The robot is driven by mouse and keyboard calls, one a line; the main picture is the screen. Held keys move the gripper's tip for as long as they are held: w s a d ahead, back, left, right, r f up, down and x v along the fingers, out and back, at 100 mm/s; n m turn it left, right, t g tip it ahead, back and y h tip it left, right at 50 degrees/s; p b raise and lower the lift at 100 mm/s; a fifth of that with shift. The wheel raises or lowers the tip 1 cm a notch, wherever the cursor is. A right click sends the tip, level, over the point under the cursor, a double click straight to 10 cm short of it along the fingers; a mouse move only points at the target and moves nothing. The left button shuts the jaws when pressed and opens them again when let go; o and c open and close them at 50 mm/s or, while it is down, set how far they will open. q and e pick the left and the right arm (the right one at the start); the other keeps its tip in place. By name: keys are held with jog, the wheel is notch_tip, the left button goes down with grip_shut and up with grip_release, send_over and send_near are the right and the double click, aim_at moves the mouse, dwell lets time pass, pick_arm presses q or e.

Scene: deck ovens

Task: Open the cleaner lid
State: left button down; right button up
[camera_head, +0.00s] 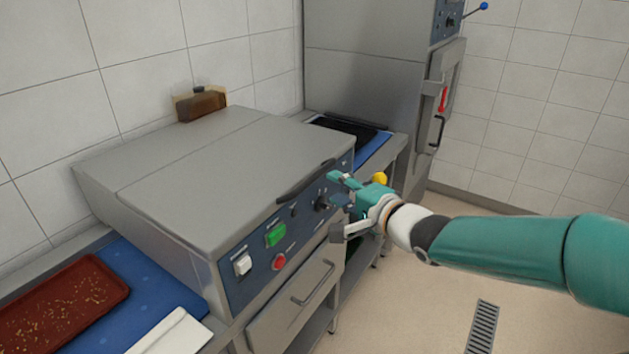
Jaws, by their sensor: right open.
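The cleaner is a low grey metal machine with a broad flat lid (215,170), and the lid lies shut on it. A black bar handle (305,183) runs along the lid's front edge. Below it is a blue control panel (256,262) with a white switch, a green button, a red button and a dark knob (322,203). My right gripper (337,191) is open at the right end of this panel, near the knob and just below the handle's right end. I cannot tell whether it touches anything. My left gripper is out of view.
A red crumb-strewn tray (122,287) lies on a blue mat (165,283) at left, beside a white item (178,333). A drawer (290,312) is under the panel. A tall steel cabinet (365,75) stands behind. Open floor with a drain (482,326) is at right.

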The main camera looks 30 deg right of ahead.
aim_at(318, 178)
jog(key=w, duration=0.2)
jog(key=w+f, duration=0.1)
jog(key=w, duration=0.2)
jog(key=w+p, duration=0.1)
jog(key=w, duration=0.2)
jog(key=shift+w+f, duration=0.2)
jog(key=shift+f, duration=0.1)
grip_shut()
